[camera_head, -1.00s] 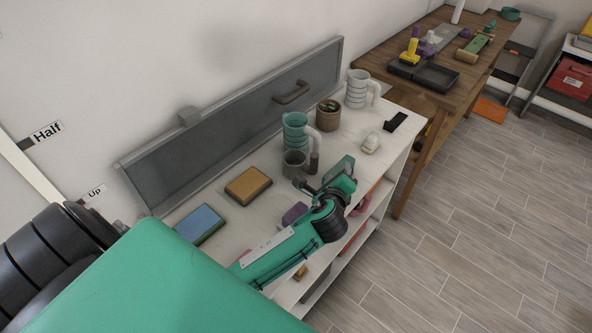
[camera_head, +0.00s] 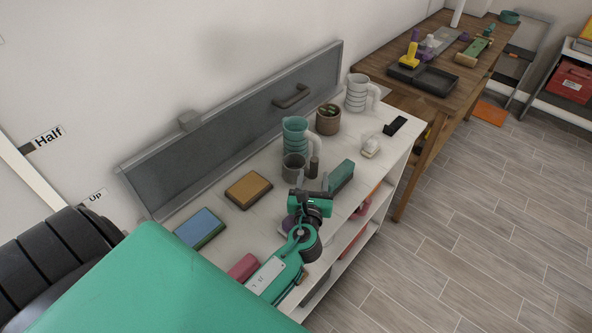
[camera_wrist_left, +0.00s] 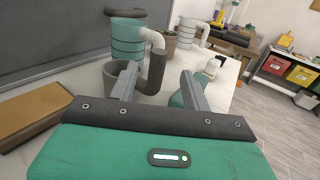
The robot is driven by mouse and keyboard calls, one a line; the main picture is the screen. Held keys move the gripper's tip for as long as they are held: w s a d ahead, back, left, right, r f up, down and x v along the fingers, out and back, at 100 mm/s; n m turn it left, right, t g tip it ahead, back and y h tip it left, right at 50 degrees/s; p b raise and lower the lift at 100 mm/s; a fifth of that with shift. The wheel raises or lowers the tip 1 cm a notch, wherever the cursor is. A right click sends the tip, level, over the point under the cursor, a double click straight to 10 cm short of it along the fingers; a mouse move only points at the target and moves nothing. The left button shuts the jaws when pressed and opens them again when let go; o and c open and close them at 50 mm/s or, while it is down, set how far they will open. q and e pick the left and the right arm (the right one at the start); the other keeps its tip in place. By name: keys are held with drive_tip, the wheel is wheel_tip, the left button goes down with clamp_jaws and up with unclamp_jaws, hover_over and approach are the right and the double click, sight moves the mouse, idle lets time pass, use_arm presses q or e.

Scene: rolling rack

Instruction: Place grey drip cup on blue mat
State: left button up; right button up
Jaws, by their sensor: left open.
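The grey drip cup (camera_head: 292,168) stands upright on the white shelf top, in front of the teal ribbed jug, with its dark handle on the right. It also shows in the left wrist view (camera_wrist_left: 113,77), partly behind a finger. The blue mat (camera_head: 199,228) lies flat on the shelf top at the near left, clear of objects. My left gripper (camera_head: 313,184) is open and empty, just in front of the cup. In the left wrist view its fingers (camera_wrist_left: 161,85) stand on either side of the handle's line of sight; I cannot tell whether they touch it.
The teal jug (camera_head: 296,134) stands right behind the cup. A tan pad (camera_head: 248,188) lies between cup and mat. A teal block (camera_head: 341,176) lies right of my gripper. A plant pot (camera_head: 328,119) and white jug (camera_head: 357,93) stand farther back. A grey panel (camera_head: 235,125) backs the shelf.

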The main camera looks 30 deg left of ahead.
sight(314, 167)
use_arm(q)
drive_tip(key=shift+x, duration=0.85)
drive_tip(key=shift+w+a+p, duration=0.3)
drive_tip(key=shift+w+p, duration=0.05)
drive_tip(key=shift+w, duration=0.15)
drive_tip(key=x, duration=0.2)
drive_tip(key=p+x, duration=0.1)
drive_tip(key=x, duration=0.1)
drive_tip(key=shift+w+f, duration=0.1)
drive_tip(key=shift+f, duration=0.25)
clamp_jaws()
